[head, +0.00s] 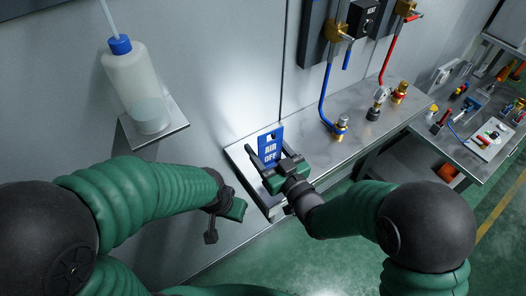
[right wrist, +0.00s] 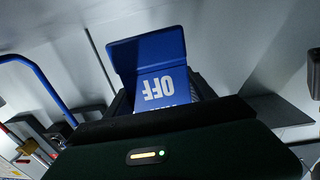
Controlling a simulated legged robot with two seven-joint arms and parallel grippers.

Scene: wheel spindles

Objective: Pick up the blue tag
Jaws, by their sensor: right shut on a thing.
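The blue tag (head: 270,146) reads "AIR OFF" in white letters and stands upright above the left end of the metal shelf. My right gripper (head: 277,163) is at the tag, with its fingers shut on the tag's lower part. In the right wrist view the blue tag (right wrist: 150,65) rises from between the fingers, with "OFF" upside down and its upper part angled. My left gripper (head: 225,207) hangs left of the shelf, apart from the tag; its finger opening is not clear.
The metal shelf (head: 362,138) carries brass fittings (head: 340,128) with blue and red hoses. A white bottle with a blue cap (head: 135,90) stands on a small wall bracket at the left. A workbench (head: 460,150) with tools is at the right.

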